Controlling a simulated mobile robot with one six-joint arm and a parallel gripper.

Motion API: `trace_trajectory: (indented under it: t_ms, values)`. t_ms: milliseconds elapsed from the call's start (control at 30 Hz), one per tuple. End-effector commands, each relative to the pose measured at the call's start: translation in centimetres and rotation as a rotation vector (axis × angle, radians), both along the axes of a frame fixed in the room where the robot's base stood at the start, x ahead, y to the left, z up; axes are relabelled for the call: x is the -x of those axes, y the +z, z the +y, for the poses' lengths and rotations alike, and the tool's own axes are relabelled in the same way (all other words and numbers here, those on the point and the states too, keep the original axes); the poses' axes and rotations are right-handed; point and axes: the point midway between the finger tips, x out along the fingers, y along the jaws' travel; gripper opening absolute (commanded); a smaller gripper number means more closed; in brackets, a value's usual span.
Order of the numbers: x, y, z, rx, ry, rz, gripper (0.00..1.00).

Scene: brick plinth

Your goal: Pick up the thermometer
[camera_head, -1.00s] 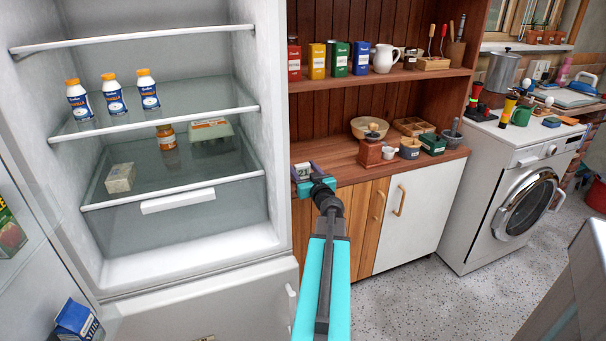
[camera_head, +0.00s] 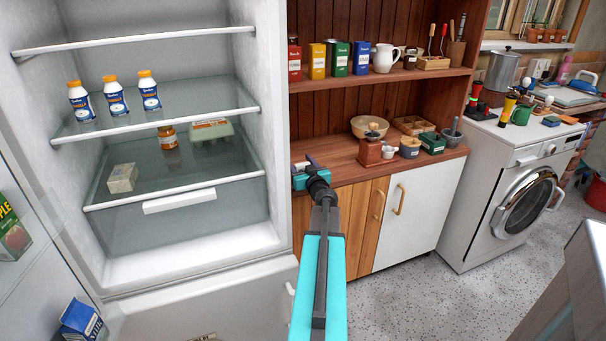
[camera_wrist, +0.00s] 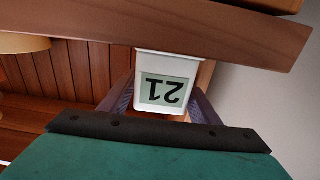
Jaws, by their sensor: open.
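In the head view my gripper (camera_head: 307,163) is at the left end of the wooden counter, close to the fridge. The thermometer cannot be made out clearly there, near the fingers and teal palm.
The open fridge (camera_head: 262,200) stands close left of my gripper. A shelf (camera_head: 345,84) with tins runs above. The washing machine (camera_head: 480,190) is farther right.

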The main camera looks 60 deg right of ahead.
Motion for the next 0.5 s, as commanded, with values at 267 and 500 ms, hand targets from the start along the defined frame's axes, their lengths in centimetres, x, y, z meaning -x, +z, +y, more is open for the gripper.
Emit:
trace_trajectory:
  t_ms: [267,500]
  values:
    - [0.02,0.00,-0.01,0.000,0.000,0.000,0.38]
    - [0.03,0.01,-0.02,0.000,0.000,0.000,0.24]
